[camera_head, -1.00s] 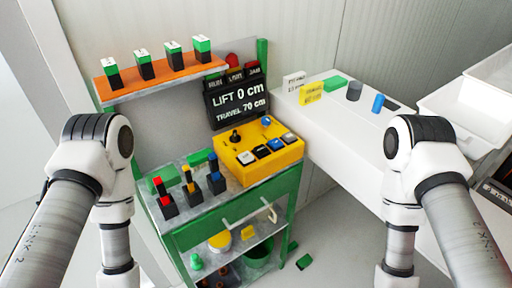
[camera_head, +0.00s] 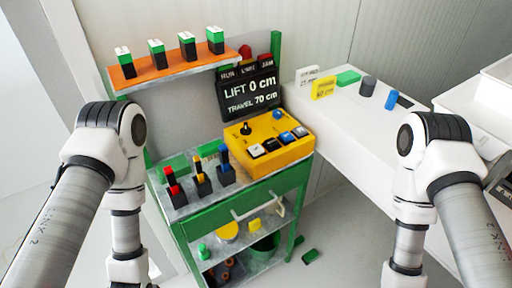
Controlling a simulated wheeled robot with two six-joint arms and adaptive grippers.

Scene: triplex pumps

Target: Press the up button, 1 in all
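A yellow control box (camera_head: 270,143) stands on the right part of the green workbench top. It carries a black joystick-like knob (camera_head: 246,129), a blue round knob (camera_head: 278,115) and a row of white, black and blue buttons (camera_head: 286,138) along its front. Any marking on the buttons is too small to read, so I cannot tell which is the up button. A black display (camera_head: 250,95) behind the box reads "LIFT 0 cm" and "TRAVEL 70 cm". Both my arms hang at the left and right sides; neither gripper is in view.
Red, yellow and blue levers (camera_head: 199,175) stand left of the box. An orange shelf (camera_head: 170,71) with several green-topped blocks is above. A white table (camera_head: 350,130) with a yellow sign (camera_head: 324,88) and small parts is at the right. White bins (camera_head: 470,100) stand farther right.

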